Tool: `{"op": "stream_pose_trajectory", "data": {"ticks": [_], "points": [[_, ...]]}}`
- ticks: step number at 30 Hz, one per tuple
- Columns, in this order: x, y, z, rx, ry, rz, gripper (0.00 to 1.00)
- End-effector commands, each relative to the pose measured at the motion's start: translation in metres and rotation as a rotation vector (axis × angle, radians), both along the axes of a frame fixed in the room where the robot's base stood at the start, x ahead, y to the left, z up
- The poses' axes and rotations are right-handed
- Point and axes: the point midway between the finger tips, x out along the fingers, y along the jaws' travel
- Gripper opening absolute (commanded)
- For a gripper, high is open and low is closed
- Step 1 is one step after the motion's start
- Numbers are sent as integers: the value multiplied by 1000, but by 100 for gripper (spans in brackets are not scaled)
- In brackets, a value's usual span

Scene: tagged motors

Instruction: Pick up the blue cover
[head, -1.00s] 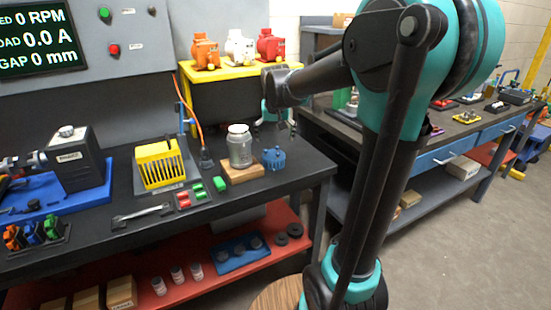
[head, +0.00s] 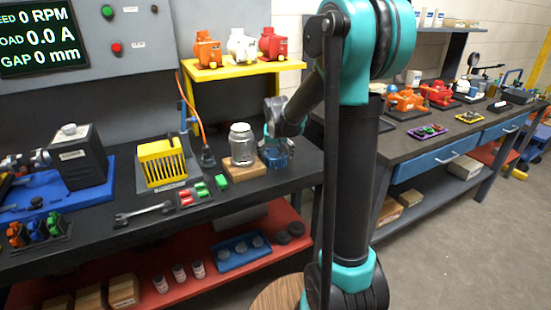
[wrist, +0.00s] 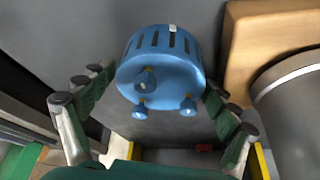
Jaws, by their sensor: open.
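The blue cover (head: 274,158) is a short slotted cylinder on the dark bench, just right of the glass jar. In the wrist view the cover (wrist: 160,66) shows its slotted side and an end with three small round knobs. My gripper (head: 277,142) is low over the cover and partly hides it in the head view. In the wrist view my gripper (wrist: 158,80) is open, with one finger left of the cover and one close to its right side. I cannot tell whether the right finger touches it.
The glass jar (head: 241,146) stands on a wooden block (head: 242,171) close beside the cover. Green and red blocks (head: 202,190), a yellow slotted cover (head: 162,162) and a wrench (head: 144,212) lie further left. A yellow shelf (head: 245,68) with motors stands behind.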

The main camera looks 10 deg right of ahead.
Motion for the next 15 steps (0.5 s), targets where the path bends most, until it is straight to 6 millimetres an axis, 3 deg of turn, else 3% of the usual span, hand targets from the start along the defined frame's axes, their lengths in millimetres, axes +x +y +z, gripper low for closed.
{"op": "stream_pose_trajectory", "data": {"ticks": [8,15], "points": [[1,0,-2,0,0,0,87],[1,0,-2,0,0,0,57]]}}
